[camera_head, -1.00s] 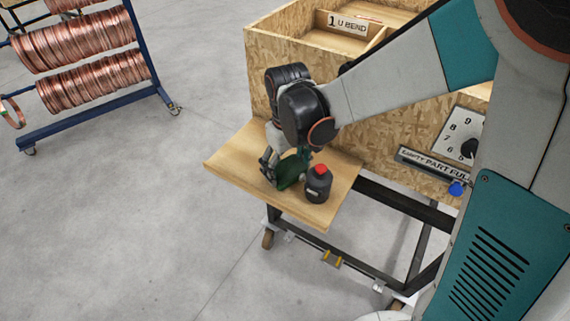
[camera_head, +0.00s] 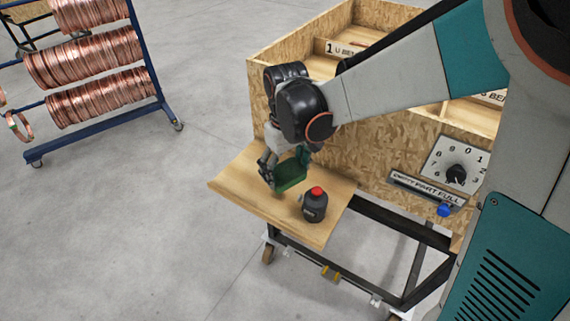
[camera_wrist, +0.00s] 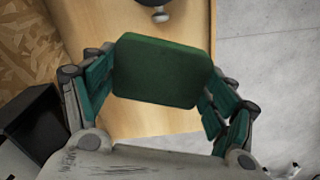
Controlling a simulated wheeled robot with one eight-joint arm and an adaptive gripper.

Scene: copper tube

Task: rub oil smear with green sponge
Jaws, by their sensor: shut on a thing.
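My gripper (camera_head: 283,174) is shut on the green sponge (camera_head: 293,173) over the wooden shelf (camera_head: 240,187). In the wrist view the sponge (camera_wrist: 158,71) is a dark green block between the two finger sets of my gripper (camera_wrist: 160,84). The wooden shelf (camera_wrist: 140,119) shows beneath it. I cannot tell whether the sponge touches the wood. No oil smear can be made out; the sponge and my arm cover part of the board.
A dark bottle with a red cap (camera_head: 315,205) stands on the shelf close to the sponge. The chipboard crate (camera_head: 375,140) rises behind, with a dial (camera_head: 456,173) and a blue knob (camera_head: 444,210). A rack of copper coils (camera_head: 95,70) stands far left.

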